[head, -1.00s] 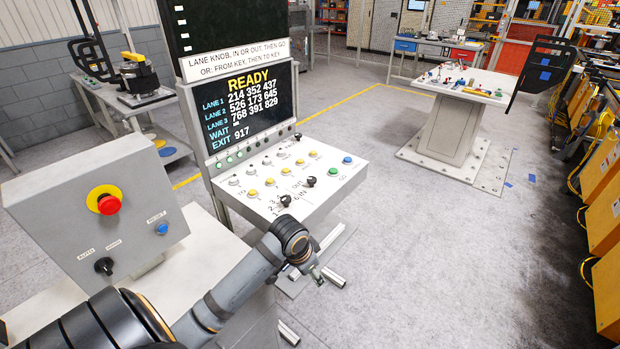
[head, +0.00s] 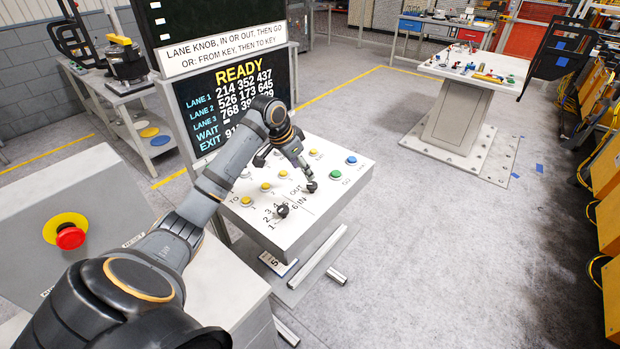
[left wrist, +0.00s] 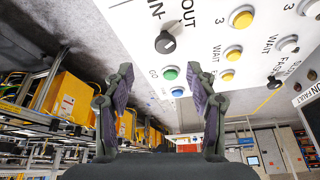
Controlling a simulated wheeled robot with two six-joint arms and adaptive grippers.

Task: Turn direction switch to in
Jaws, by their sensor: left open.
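The direction switch, a black knob by the OUT and IN labels, is on the white sloped panel and shows in the head view (head: 311,187) and the left wrist view (left wrist: 166,42). I cannot tell which label it points at. My left gripper (head: 305,170) is over the panel, close to the switch, and hides part of it. In the left wrist view its two fingers (left wrist: 163,88) are apart with nothing between them, and the knob is beyond them, toward the top. My right gripper is not in view.
A green button (head: 335,173) and a blue button (head: 351,160) are to the right. Yellow buttons lie around. The display (head: 232,95) reads READY. A red stop button (head: 70,237) is at left.

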